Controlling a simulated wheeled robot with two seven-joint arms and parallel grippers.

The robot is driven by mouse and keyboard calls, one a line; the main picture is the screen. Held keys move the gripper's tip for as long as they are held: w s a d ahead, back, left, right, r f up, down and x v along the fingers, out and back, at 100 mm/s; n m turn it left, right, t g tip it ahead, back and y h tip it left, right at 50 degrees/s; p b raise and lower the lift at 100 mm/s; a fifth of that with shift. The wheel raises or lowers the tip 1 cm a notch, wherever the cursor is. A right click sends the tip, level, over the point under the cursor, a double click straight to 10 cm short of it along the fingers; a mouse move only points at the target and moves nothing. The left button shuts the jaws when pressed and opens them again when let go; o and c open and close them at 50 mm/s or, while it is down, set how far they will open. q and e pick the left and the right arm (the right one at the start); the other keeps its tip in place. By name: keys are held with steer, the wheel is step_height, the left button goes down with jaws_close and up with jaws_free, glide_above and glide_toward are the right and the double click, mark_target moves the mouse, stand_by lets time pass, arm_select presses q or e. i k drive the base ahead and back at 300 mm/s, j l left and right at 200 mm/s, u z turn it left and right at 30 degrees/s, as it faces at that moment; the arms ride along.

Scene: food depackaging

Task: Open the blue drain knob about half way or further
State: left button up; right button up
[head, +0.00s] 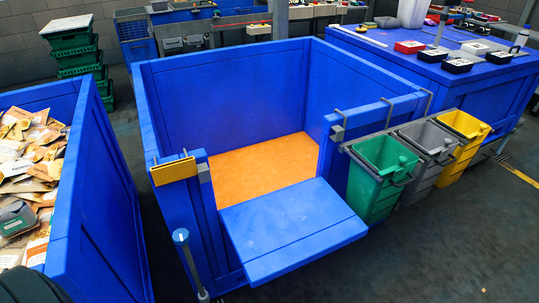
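A round pale-blue knob (181,235) tops an upright grey rod at the front left corner of the large blue bin (180,95). It is likely the drain knob. The rod's foot (203,296) is near the floor at the bottom edge of the view. From here I cannot tell how far the knob is turned. Neither of my grippers is in the head view.
Green (383,168), grey (425,141) and yellow (465,125) small bins hang at right. A blue container (98,200) of packages stands left. Dark floor (430,250) is clear at front right.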

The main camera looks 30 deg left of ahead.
mark_target(181, 237)
steer(key=u, duration=1.6)
